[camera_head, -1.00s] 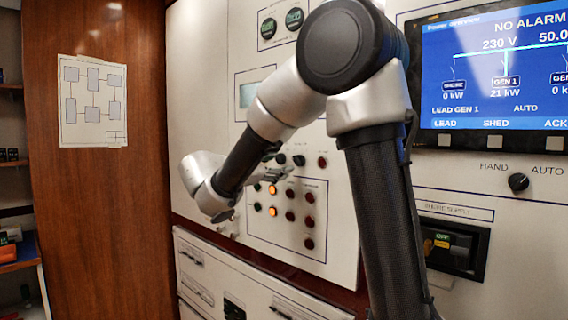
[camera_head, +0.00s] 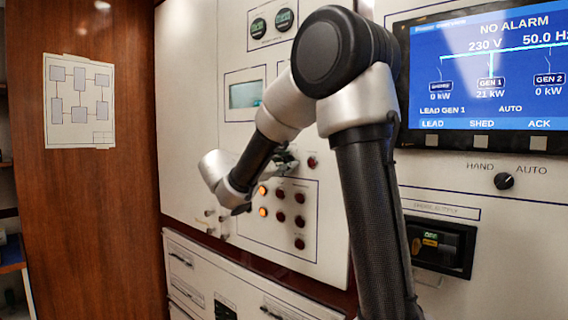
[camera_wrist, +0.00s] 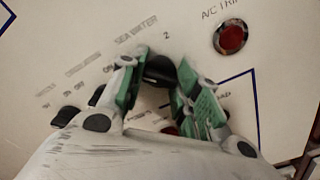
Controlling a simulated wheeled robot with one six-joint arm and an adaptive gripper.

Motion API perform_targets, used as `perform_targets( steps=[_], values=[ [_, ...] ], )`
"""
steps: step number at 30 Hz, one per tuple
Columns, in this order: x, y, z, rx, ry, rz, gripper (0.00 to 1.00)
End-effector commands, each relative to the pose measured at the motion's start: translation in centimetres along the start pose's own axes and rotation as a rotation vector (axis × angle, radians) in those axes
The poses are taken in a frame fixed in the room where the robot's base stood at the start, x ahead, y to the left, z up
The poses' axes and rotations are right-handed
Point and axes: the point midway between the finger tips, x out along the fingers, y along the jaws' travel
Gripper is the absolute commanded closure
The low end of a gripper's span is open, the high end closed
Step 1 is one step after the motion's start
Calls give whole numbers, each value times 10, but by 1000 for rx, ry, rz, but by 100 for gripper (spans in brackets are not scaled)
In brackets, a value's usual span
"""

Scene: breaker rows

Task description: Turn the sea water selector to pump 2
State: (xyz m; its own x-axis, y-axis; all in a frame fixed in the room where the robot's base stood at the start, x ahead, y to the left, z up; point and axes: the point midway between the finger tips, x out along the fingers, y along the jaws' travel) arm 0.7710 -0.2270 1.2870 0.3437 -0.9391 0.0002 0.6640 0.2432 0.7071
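The sea water selector is a black knob (camera_wrist: 160,69) on the pale panel, under the lettering "SEA WATER" and a "2" in the wrist view. My gripper (camera_wrist: 158,74) has its green-padded fingers apart, one on each side of this knob. Whether the pads touch it cannot be told, and the knob's pointer is hidden or too dark to read. In the head view my gripper (camera_head: 284,160) is at the panel, above the rows of lamps, and the selector is hidden behind it.
More black knobs (camera_wrist: 66,116) sit left of the selector. A red "A/C TRIP" button (camera_wrist: 231,37) is at the upper right. Lit amber lamps and red buttons (camera_head: 299,221) lie below my gripper. A "HAND/AUTO" knob (camera_head: 503,181) and a display (camera_head: 487,75) are at right.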

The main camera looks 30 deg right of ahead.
Motion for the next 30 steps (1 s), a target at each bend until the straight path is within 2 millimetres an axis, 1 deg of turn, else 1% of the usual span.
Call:
perform_targets(
  steps=[1, 2, 8, 14, 20, 30],
  values=[
    [0, 0, 0, 0, 0, 0, 86],
    [0, 0, 0, 0, 0, 0, 92],
    [0, 0, 0, 5, 0, 0, 92],
    [0, 0, 0, 58, 0, -1, 92],
    [0, 0, 0, 182, 0, -1, 92],
    [0, -1, 0, 496, 0, -1, 92]
  ],
)
